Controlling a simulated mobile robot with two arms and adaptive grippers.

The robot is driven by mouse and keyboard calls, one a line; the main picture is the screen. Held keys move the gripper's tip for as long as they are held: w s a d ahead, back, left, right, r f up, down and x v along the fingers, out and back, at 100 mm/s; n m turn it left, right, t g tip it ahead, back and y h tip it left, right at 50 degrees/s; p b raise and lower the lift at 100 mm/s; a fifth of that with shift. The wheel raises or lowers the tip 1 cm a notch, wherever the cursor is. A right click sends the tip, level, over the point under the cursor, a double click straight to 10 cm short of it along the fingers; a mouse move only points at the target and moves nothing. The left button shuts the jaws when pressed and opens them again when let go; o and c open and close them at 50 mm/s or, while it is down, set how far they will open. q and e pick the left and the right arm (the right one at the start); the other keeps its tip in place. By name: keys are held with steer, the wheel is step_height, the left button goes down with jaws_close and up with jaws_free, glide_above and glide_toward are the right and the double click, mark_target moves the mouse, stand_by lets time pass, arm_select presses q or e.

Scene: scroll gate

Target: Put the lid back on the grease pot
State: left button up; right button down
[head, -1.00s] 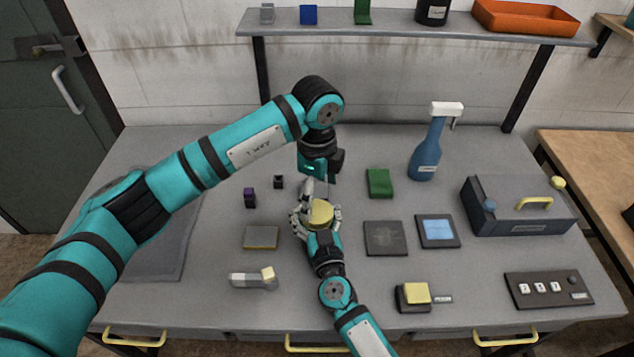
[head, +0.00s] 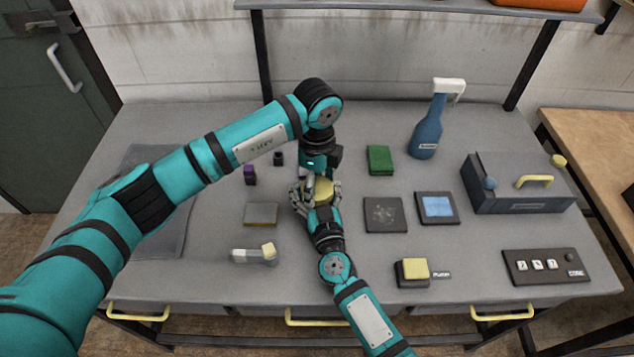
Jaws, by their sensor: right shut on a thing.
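A round yellow thing (head: 323,187), which looks like the grease pot, stands at the middle of the table. My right gripper (head: 317,196) comes from the front and is shut around it, its fingers hiding the sides. I cannot tell whether the yellow top is the lid or grease. My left gripper (head: 319,172) points down right above and behind the yellow thing. Its fingertips are mostly hidden, so its opening and any lid in it cannot be made out.
A green block (head: 380,160), blue spray bottle (head: 428,132) and grey toolbox (head: 515,185) stand to the right. Flat dark pads (head: 384,215) and a yellow-topped pump block (head: 413,270) lie nearer. Small dark blocks (head: 250,175) and a grey-yellow slab (head: 261,214) are left.

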arm_select(q)
steer(key=c, duration=0.5)
steer(key=m, duration=1.1)
steer(key=shift+m, duration=0.3)
steer(key=m, duration=0.4)
steer(key=shift+m, duration=0.4)
steer(key=o, duration=1.3)
steer(key=shift+r, duration=2.25)
